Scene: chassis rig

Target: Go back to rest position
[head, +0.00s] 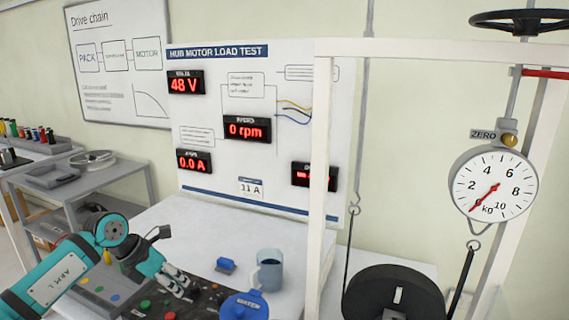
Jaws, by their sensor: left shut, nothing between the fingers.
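My right gripper is not in view.
A blue connector (226,265), a blue-grey mug (269,270) and a blue lid (244,306) are right of the gripper. A white frame (318,180) holds a dial scale (494,185) and a black wheel (394,295). A display board (258,170) stands behind; a grey cart (110,172) stands left.

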